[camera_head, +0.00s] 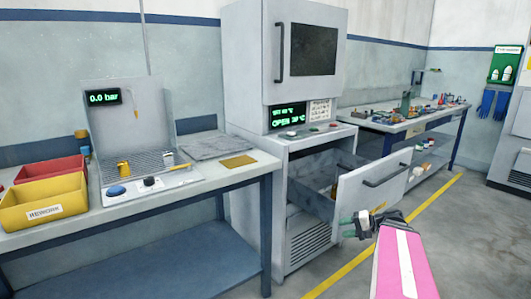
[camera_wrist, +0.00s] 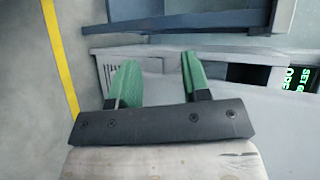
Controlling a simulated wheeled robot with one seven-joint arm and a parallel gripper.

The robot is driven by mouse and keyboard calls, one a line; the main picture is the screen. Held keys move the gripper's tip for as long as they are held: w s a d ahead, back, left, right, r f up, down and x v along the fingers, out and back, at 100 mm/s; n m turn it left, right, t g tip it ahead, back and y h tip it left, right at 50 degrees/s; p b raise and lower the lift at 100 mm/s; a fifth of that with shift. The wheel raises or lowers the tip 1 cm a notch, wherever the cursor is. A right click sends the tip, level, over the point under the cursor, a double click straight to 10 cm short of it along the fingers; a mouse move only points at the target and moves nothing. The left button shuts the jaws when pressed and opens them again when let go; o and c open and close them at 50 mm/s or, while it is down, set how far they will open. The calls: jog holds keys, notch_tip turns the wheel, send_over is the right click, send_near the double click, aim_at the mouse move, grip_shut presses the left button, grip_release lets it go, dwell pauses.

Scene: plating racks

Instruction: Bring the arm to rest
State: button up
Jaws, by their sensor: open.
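My gripper (camera_head: 362,222) is at the lower right of the head view, at the end of my pink arm. It is in front of the open drawer (camera_head: 375,182) of the grey cabinet, near the drawer's front panel and below its dark handle. In the wrist view my gripper (camera_wrist: 155,82) shows two green fingers set well apart, with nothing between them. The grey cabinet fills the background there, turned on its side. I cannot tell how near the fingertips are to the drawer front.
An oven-like unit (camera_head: 305,55) with a green display tops the cabinet. A left bench (camera_head: 225,175) carries a yellow bin (camera_head: 45,203), a red bin (camera_head: 50,168) and a gauge station (camera_head: 120,130). A cluttered bench (camera_head: 405,125) stands behind right. Open floor with a yellow line (camera_head: 345,270) lies to the right.

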jog(key=s+a+f+n+g+h, duration=0.4)
jog(key=a+f+n+h, duration=0.1)
jog(key=a+f+h, duration=0.6)
jog(key=shift+a+f+h, duration=0.4)
jog(key=shift+f+h, duration=0.4)
jog(key=shift+d, duration=0.1)
dwell(0.3)
